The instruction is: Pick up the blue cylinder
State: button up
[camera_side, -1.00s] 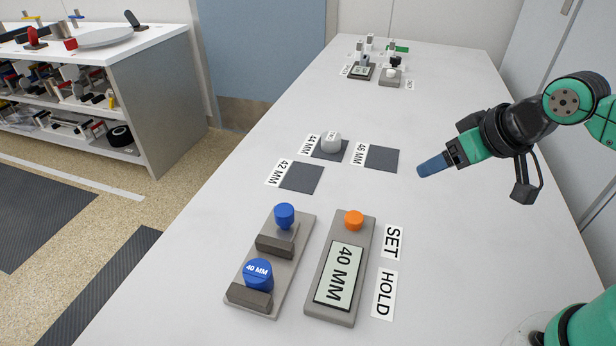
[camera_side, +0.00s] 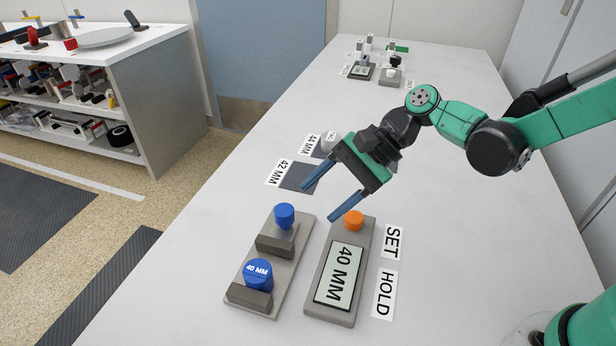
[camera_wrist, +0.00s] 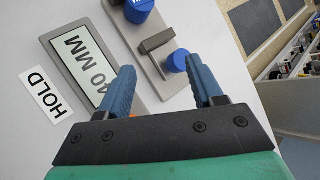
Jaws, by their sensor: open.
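Two blue cylinders stand on a grey fixture (camera_side: 241,277) at the front of the table. The plain one (camera_side: 284,211) sits at the far end, and the one marked 40 MM (camera_side: 258,268) at the near end. My gripper (camera_side: 318,203) is open and empty, tilted down above the table behind and right of the plain cylinder. In the wrist view, the plain cylinder (camera_wrist: 178,61) shows between the spread fingertips (camera_wrist: 160,64), nearer the right one, apart from them in depth. The marked cylinder (camera_wrist: 138,9) is cut by the top edge.
A grey box with a 40 MM display (camera_side: 339,275) and an orange button (camera_side: 353,219) stands right of the fixture, close under one finger. SET (camera_side: 393,242) and HOLD (camera_side: 383,295) labels lie beside it. Dark pads and a white cylinder (camera_side: 328,138), partly hidden by my gripper, lie behind.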

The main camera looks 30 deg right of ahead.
aim_at(256, 271)
jog(key=a+f+m+g+y, duration=0.1)
jog(key=a+f+m+y, duration=0.1)
jog(key=s+a+f+m+g+y, duration=0.1)
jog(key=a+m+g+y, duration=0.1)
jog(key=shift+a+f, duration=0.4)
jog(key=shift+s+a+f+g, duration=0.25)
jog(key=shift+a+f+g, duration=0.05)
jog(key=shift+a, duration=0.05)
jog(key=shift+x, duration=2.65)
jog(key=shift+r, duration=0.15)
grip_shut()
